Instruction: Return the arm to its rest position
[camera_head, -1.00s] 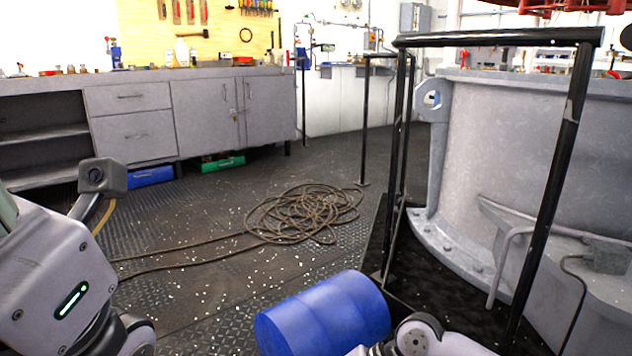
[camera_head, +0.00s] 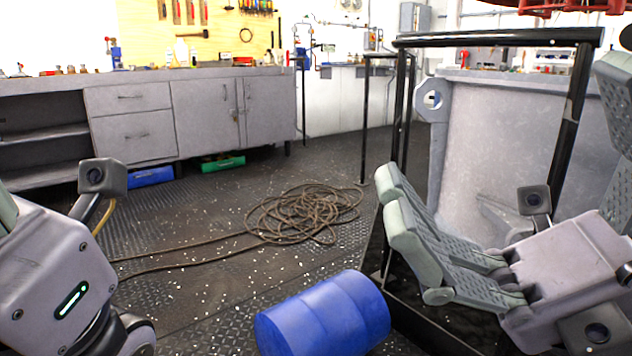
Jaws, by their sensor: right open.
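My right gripper (camera_head: 505,142) is raised at the right side of the head view. Its grey ridged fingers are spread wide, two at the left and one at the right picture edge, with nothing between them. It hangs in front of the black railing (camera_head: 500,40) and the big grey tank (camera_head: 500,130), hiding parts of both. I cannot tell whether it touches the railing.
A blue barrel (camera_head: 325,315) lies on the deck at bottom centre, left of my right gripper. A coiled rope (camera_head: 300,215) lies behind it. Grey cabinets (camera_head: 130,120) line the back left.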

